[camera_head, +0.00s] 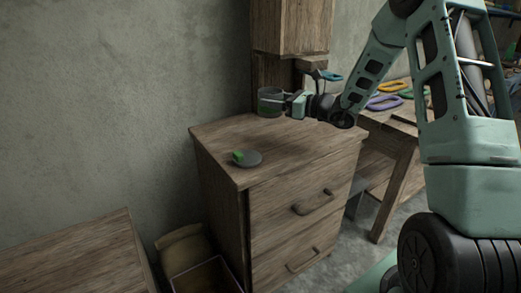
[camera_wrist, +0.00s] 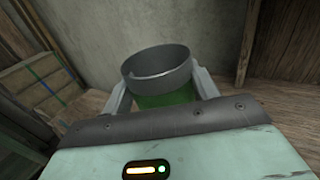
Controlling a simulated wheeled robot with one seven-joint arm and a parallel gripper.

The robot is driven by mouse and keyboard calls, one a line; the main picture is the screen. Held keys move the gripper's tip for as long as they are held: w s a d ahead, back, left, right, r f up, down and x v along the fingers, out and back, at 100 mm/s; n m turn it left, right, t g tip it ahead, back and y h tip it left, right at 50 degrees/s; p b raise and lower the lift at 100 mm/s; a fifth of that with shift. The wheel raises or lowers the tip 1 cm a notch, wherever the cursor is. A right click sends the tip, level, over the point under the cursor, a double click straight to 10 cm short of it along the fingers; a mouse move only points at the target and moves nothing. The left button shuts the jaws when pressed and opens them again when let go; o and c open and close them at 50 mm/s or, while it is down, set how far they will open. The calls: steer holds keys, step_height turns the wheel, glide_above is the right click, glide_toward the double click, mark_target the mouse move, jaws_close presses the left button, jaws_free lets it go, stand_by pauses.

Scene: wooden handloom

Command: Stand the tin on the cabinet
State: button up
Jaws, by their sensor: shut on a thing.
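The tin (camera_head: 270,102), a grey-green open-topped cylinder, is upright at the back of the cabinet top. My gripper (camera_head: 286,103) is shut on it from the right. In the wrist view the tin (camera_wrist: 157,66) sits between the two fingers of my gripper (camera_wrist: 160,88), its grey rim up and its lower part green. The wooden cabinet (camera_head: 225,134) has drawers with handles on its front. The tin's base is at or just above the cabinet top; I cannot tell whether it touches.
A wooden post and box (camera_head: 290,27) rise behind the tin. A bench with coloured rings (camera_head: 384,102) stands right. The middle of the cabinet top is clear.

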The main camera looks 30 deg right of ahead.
step_height(320, 180, down, 9)
steer(key=shift+f+b, duration=0.1)
steer(key=shift+b, duration=0.65)
steer(key=shift+f, duration=0.15)
steer(key=shift+f, duration=0.1)
steer(key=o, duration=1)
